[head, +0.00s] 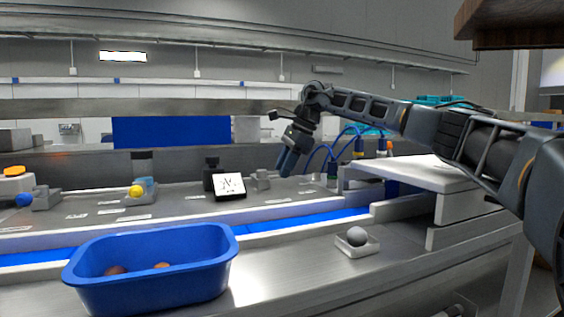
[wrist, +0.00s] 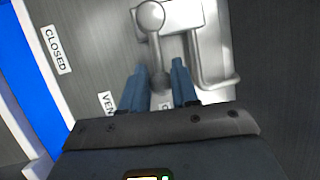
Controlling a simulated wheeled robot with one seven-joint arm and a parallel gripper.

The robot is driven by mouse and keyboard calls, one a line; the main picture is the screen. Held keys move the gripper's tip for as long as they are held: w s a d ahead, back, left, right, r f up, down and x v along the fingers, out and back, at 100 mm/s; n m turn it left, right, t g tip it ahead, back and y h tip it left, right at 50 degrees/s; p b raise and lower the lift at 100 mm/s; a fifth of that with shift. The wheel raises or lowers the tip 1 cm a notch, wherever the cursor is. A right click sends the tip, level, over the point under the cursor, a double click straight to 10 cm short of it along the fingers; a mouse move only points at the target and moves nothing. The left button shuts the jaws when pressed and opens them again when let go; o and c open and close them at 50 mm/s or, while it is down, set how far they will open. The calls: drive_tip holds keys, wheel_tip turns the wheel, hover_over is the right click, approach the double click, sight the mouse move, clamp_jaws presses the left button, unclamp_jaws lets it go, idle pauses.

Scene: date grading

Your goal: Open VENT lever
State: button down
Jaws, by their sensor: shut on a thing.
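The VENT lever (wrist: 156,45) is a grey metal rod with a round ball end, on a pale metal block in the wrist view. My gripper (wrist: 160,70) has its two blue-grey fingers on either side of the rod's near part and is shut on it. A CLOSED label (wrist: 56,50) lies to the left; a label starting VEN (wrist: 106,103) is partly hidden by my gripper. In the head view my gripper (head: 285,170) points down at the back panel, right of a small grey fitting (head: 260,180); the lever cannot be made out clearly there.
A curved metal bar (wrist: 205,75) stands right of the lever. A blue bin (head: 150,270) with brown dates stands at the front left. A small white tray (head: 357,246) holds a grey ball. A white raised shelf (head: 415,172) and blue hoses (head: 320,155) are near my arm.

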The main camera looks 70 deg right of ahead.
drive_tip(key=shift+w+d+n, duration=0.1)
drive_tip(key=shift+w+n, duration=0.05)
drive_tip(key=shift+n, duration=0.15)
idle(0.4)
drive_tip(key=c, duration=0.9)
unclamp_jaws()
drive_tip(key=shift+o, duration=0.2)
drive_tip(key=shift+d+r, duration=0.1)
drive_tip(key=v, duration=0.7)
drive_tip(key=shift+r+b, duration=0.25)
drive_tip(key=shift+b, duration=0.2)
drive_tip(key=shift+d, duration=0.1)
